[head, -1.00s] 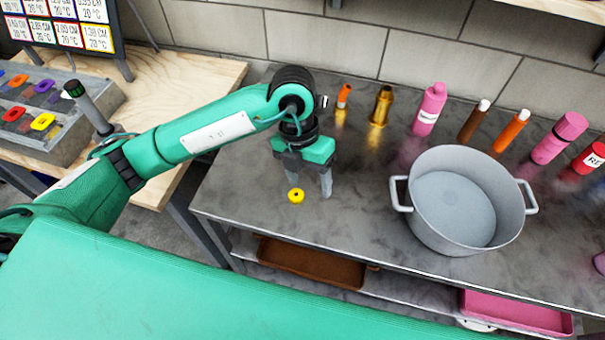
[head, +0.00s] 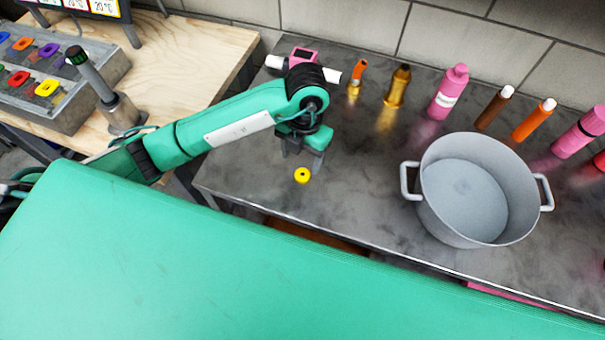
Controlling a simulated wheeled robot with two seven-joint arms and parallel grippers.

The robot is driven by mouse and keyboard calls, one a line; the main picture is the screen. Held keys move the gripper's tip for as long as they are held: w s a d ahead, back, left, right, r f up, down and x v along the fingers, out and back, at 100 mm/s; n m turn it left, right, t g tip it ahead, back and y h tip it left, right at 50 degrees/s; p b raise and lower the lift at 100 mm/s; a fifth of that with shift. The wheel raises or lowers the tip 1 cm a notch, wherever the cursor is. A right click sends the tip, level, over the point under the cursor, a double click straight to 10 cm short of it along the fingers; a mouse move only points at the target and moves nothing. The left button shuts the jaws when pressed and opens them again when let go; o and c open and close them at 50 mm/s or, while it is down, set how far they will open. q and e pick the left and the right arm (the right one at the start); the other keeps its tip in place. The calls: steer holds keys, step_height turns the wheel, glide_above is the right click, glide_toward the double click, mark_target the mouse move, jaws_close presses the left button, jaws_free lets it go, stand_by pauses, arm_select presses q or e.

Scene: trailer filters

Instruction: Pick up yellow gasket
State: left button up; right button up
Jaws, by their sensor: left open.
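The yellow gasket (head: 302,176) is a small ring with a dark hole, lying on the grey metal table (head: 350,205) close to its front edge. My left gripper (head: 301,160) points down just behind the gasket, with its fingers apart. The gasket is not between the fingers as far as the view shows. The far finger is partly hidden by the wrist. My right gripper is not in view.
A grey pot (head: 475,190) stands to the right on the table. Bottles, including a pink bottle (head: 447,92), line the back by the wall. A wooden bench (head: 185,55) with a grey tray of coloured gaskets (head: 55,85) stands at left. The table between gripper and pot is clear.

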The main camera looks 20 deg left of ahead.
arm_select(q)
steer(key=shift+f, duration=0.2)
steer(key=shift+d+f, duration=0.15)
steer(key=shift+f, duration=0.1)
steer(key=f, duration=0.4)
steer(key=shift+s+d+p, duration=0.2)
steer(key=shift+p, duration=0.1)
steer(key=shift+f, duration=0.2)
steer(key=shift+c, duration=0.4)
steer(key=c, duration=0.7)
steer(key=shift+c, duration=1.4)
steer(key=shift+r, duration=0.45)
step_height(320, 180, up, 11)
steer(key=p, duration=0.1)
step_height(320, 180, up, 8)
glide_above(302, 174)
steer(key=shift+w, duration=0.1)
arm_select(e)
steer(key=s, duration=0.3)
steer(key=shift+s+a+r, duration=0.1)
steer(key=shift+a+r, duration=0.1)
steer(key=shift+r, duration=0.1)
